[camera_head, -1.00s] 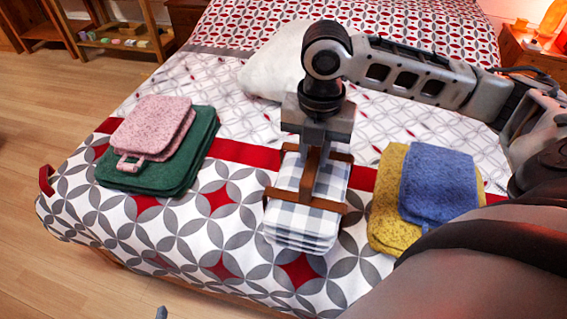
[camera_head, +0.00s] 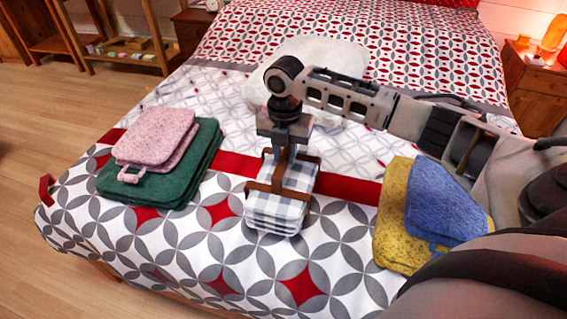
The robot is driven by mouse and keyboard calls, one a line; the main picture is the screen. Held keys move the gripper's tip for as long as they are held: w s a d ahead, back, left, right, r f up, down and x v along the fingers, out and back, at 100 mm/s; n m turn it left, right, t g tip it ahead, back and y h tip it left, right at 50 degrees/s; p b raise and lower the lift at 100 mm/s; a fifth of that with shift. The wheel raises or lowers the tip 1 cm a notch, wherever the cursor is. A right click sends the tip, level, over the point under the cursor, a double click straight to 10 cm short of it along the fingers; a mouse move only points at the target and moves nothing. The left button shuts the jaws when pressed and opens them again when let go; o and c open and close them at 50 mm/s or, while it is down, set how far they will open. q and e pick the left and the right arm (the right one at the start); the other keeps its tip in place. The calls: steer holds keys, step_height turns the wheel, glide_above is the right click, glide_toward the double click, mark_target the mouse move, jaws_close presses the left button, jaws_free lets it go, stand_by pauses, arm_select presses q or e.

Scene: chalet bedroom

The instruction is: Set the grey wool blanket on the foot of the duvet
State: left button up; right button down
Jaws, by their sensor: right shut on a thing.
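A folded grey-and-white checked blanket (camera_head: 276,213) with a brown strap and upright handle (camera_head: 264,188) around it is at the middle of the patterned duvet (camera_head: 215,262), by its red band. My right gripper (camera_head: 285,152) points down and is shut on the strap's handle above the blanket. Its fingertips are partly hidden against the strap. I cannot tell whether the blanket's underside touches the duvet or hangs just above it. My left gripper is not in view.
A pink folded cloth (camera_head: 155,137) lies on a green one (camera_head: 200,160) at the left. A blue cloth (camera_head: 442,203) lies on a yellow one (camera_head: 390,222) at the right. A white pillow-like thing (camera_head: 318,58) lies behind. The duvet's near part is clear.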

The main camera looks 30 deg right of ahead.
steer(key=shift+w+f, duration=0.3)
steer(key=shift+w, duration=0.1)
steer(key=shift+f, duration=1.55)
steer(key=c, duration=1.3)
jaws_free()
steer(key=shift+s+f, duration=0.1)
steer(key=shift+s, duration=0.05)
steer(key=shift+o, duration=0.2)
